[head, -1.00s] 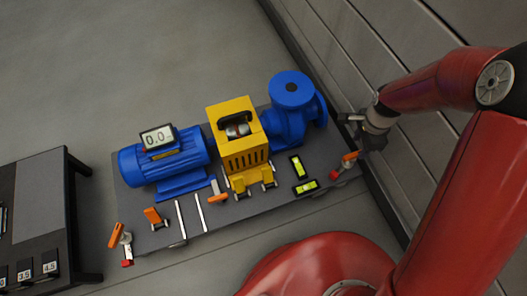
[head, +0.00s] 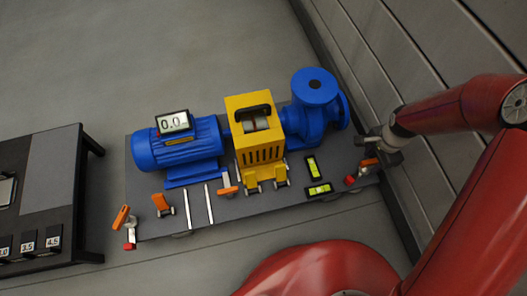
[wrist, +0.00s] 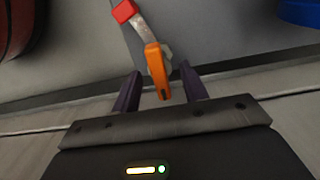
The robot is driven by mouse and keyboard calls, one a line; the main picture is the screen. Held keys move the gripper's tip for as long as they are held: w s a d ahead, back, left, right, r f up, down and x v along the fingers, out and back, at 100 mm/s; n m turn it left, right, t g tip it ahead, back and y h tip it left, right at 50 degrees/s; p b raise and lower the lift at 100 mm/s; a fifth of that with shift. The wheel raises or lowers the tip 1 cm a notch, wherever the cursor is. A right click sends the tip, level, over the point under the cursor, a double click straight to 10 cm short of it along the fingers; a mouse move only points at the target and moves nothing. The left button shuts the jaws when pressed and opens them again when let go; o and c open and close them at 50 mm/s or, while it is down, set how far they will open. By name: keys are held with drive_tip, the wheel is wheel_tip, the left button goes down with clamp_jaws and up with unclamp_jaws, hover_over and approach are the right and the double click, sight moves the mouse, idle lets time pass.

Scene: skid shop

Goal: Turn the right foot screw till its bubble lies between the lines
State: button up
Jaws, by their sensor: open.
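The right foot screw has an orange handle (head: 370,161) and a red end (head: 350,180), at the right front corner of the grey skid plate (head: 240,208). My gripper (wrist: 158,76) is open. In the wrist view the orange handle (wrist: 156,62) lies between its two dark fingers, with a gap visible on each side. The red end (wrist: 124,11) shows farther up. Two yellow-green bubble levels, one upright in the picture (head: 312,166) and one lying across (head: 319,189), sit on the plate left of the screw. Their bubbles are too small to read against the lines.
A blue pump (head: 315,95), yellow coupling guard (head: 262,150) and blue motor (head: 180,150) with a 0.0 display (head: 173,122) stand on the plate. Another orange-handled screw (head: 121,217) is at the left corner. The wall (head: 400,70) runs close by on the right.

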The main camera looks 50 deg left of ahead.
clamp_jaws()
drive_tip(key=m, duration=0.3)
drive_tip(key=shift+m, duration=1.2)
unclamp_jaws()
drive_tip(key=shift+r, duration=0.1)
drive_tip(key=shift+r+p, duration=2.5)
drive_tip(key=shift+r, duration=0.9)
